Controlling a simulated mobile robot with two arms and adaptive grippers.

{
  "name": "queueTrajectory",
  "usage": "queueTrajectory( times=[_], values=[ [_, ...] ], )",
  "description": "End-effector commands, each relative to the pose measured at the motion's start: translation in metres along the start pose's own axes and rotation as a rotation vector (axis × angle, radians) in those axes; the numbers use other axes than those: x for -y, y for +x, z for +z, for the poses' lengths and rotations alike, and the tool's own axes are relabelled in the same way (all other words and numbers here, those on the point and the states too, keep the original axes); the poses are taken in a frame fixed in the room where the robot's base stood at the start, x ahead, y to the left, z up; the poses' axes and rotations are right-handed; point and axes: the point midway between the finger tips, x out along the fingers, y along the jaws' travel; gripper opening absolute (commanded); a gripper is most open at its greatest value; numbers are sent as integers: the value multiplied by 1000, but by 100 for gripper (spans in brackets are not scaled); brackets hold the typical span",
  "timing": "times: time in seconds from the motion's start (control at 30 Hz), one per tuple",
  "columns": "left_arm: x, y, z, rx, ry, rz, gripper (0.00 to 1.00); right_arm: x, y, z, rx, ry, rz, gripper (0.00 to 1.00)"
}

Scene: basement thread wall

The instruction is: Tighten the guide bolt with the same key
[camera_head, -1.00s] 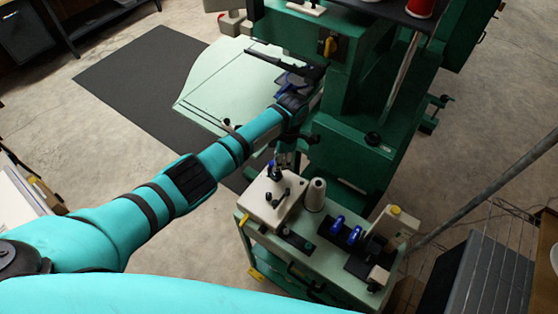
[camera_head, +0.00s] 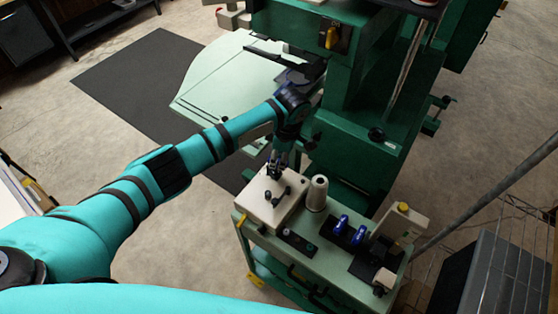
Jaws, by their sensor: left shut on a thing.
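My left arm reaches in from the left, past the big green machine (camera_head: 338,125). My left gripper (camera_head: 274,168) points down at the far top edge of a cream box (camera_head: 266,203) on the cart. It is shut on a small dark thing, too small and too covered by the fingers to tell whether it is the key. I cannot tell whether that thing touches the box. Black knobs or levers stand on the box top. I cannot make out the guide bolt. My right gripper is not in view.
The green cart (camera_head: 240,228) also bears a pale thread cone (camera_head: 317,193), two blue parts (camera_head: 340,225) and a cream device (camera_head: 403,226). The machine's pale green table (camera_head: 215,90) lies beyond my arm. A grey pole (camera_head: 480,208) slants at right. Floor is open at upper left.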

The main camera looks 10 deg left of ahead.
Motion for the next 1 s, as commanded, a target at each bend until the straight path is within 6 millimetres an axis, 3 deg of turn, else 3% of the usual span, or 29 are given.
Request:
queueTrajectory(
  times=[0.73,1.0],
  values=[
    [5,5,1,1,211,25,0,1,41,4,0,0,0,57],
    [7,1,1,3,295,34,0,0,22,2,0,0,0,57]
  ],
)
